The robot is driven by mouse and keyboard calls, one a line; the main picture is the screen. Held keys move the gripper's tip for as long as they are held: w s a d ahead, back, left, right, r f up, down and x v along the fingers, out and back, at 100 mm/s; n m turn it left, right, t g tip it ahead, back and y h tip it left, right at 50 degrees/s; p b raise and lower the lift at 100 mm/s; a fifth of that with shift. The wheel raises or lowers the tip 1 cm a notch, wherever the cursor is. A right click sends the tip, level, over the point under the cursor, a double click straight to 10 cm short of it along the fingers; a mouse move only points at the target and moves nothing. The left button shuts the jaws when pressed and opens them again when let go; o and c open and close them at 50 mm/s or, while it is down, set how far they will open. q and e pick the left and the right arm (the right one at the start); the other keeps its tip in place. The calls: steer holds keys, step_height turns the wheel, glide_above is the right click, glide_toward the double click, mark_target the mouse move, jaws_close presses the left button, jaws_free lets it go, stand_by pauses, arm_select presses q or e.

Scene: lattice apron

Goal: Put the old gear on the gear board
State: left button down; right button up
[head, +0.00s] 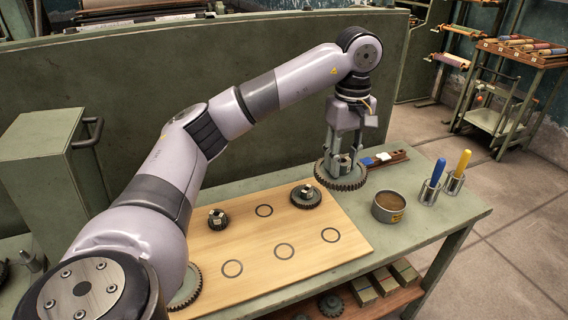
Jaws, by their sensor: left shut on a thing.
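My left gripper (343,158) points down and is shut on the hub of a large dark toothed gear (341,183), at the back right corner of the gear board (250,255). I cannot tell whether this gear touches anything below. The board is pale wood with several black ring marks. A small dark gear (218,219) and a medium dark gear (306,196) sit on it, each with a light hub. Another large gear (187,288) lies at the board's left front, partly hidden by my arm. My right gripper is not in view.
On the green bench (440,212), a round tin (388,207) stands right of the board. Beyond it are metal cups with a blue handle (438,172) and a yellow handle (462,163). A brown bar (387,159) lies behind. A lower shelf holds blocks (384,280) and gears (331,304).

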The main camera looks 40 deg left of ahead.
arm_select(q)
step_height(320, 180, down, 20)
steer(key=shift+r+p, duration=0.1)
steer(key=shift+p, duration=0.8)
steer(key=c, duration=1.2)
jaws_free()
steer(key=shift+o, duration=0.2)
steer(key=shift+r, duration=0.15)
step_height(320, 180, up, 12)
steer(key=b, duration=0.1)
steer(key=shift+b, duration=0.4)
steer(key=shift+f, duration=0.2)
